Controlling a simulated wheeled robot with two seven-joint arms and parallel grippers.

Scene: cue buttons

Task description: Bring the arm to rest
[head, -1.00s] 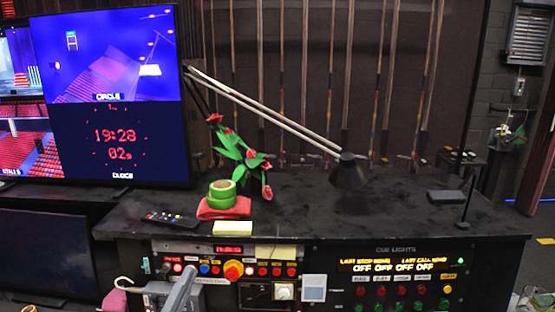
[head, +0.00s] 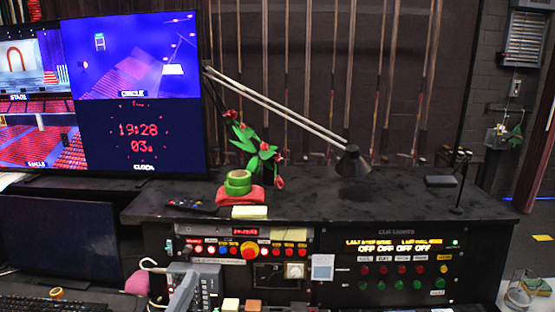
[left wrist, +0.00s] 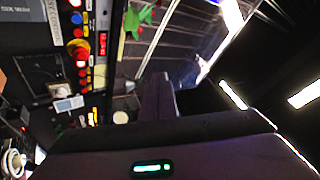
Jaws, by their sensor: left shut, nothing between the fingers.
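My left gripper (head: 184,290) shows at the lower edge of the head view as a grey shape in front of the desk panel. In the left wrist view its shut fingers (left wrist: 157,95) point up the picture with nothing between them. The button panel (head: 240,248) carries a big red-orange button and rows of small red, blue and white ones. The panel also shows tilted in the left wrist view (left wrist: 80,50), left of the fingers. The cue lights panel (head: 400,265) is to the right, with red and green buttons. My right gripper is not seen.
A desk lamp (head: 352,162), green tape rolls (head: 238,182) on a red cloth, red flowers (head: 265,153), a remote (head: 192,206) and a yellow note pad (head: 249,212) are on the black desk top (head: 310,200). A monitor (head: 130,90) stands at left. A grey keypad box (head: 209,284) is beside my gripper.

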